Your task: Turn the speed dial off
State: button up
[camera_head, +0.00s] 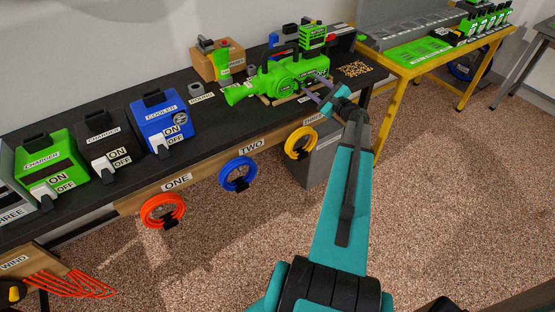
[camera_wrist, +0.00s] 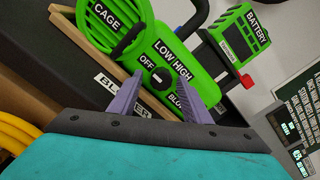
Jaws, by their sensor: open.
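The speed dial (camera_wrist: 158,77) is a small dark knob with a white mark on the green blower (camera_wrist: 180,62). OFF, LOW and HIGH are printed around it; I cannot tell for sure which label the mark points to. In the head view the blower (camera_head: 285,78) lies on the black workbench, and the dial is too small to make out. My gripper (camera_wrist: 163,88) is open, its two purple fingers on either side of the dial in the wrist view. I cannot tell if they touch it. In the head view my gripper (camera_head: 314,86) is at the blower's right part.
A green battery (camera_wrist: 238,42) is by the blower, with a black handle above. Chargers (camera_head: 50,160) and a blue cooler (camera_head: 160,125) stand left on the bench. Coloured hose rings (camera_head: 162,211) hang along its front. A yellow-framed table (camera_head: 412,62) stands to the right.

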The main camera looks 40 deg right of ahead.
jog(key=shift+r+m+p, duration=0.15)
jog(key=shift+m+p, duration=2.15)
jog(key=shift+p, duration=2.65)
